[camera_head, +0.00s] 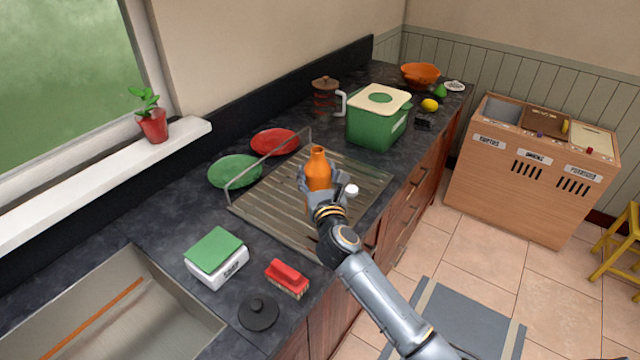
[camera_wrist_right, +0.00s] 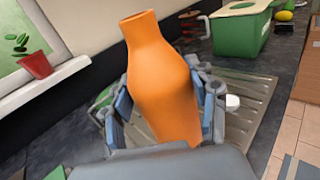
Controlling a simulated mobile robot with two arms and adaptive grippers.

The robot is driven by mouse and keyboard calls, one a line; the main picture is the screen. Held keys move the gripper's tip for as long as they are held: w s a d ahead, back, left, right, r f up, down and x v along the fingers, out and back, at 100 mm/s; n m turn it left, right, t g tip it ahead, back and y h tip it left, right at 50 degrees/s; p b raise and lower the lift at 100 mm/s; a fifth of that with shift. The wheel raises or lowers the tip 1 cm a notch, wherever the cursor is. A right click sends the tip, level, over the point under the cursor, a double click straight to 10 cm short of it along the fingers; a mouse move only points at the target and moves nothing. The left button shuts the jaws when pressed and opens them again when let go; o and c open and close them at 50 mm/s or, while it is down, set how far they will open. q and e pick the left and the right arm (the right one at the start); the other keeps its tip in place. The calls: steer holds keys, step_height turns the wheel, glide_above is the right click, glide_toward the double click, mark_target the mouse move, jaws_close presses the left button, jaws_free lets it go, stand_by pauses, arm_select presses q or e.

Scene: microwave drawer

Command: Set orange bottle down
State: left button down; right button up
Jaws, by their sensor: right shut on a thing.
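In the right wrist view the bottle (camera_wrist_right: 165,75) stands between the finger pads and looks slightly tilted. The bottle's base is hidden by the gripper, so I cannot tell whether it touches the drainboard. A small white round thing (camera_head: 351,190) is just right of the gripper. My left gripper is not in view.
A green plate (camera_head: 234,171) and a red plate (camera_head: 274,142) are beside the rack's wire rail (camera_head: 268,160). A green bin with cream lid (camera_head: 372,130) stands behind.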

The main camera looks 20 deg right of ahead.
mark_target(320, 186)
steer(key=shift+w+d+f, duration=0.3)
steer(key=shift+w+f, duration=0.15)
steer(key=shift+f, duration=0.25)
steer(key=shift+w+d+f+b, duration=0.1)
steer(key=shift+w+f+b, duration=0.1)
steer(key=shift+f, duration=0.75)
steer(key=shift+w+d+f+b, duration=0.1)
steer(key=shift+f+b, duration=0.05)
steer(key=shift+f, duration=0.75)
steer(key=shift+s, duration=0.1)
steer(key=shift+f, duration=0.1)
steer(key=o, duration=1)
steer(key=shift+o, duration=0.2)
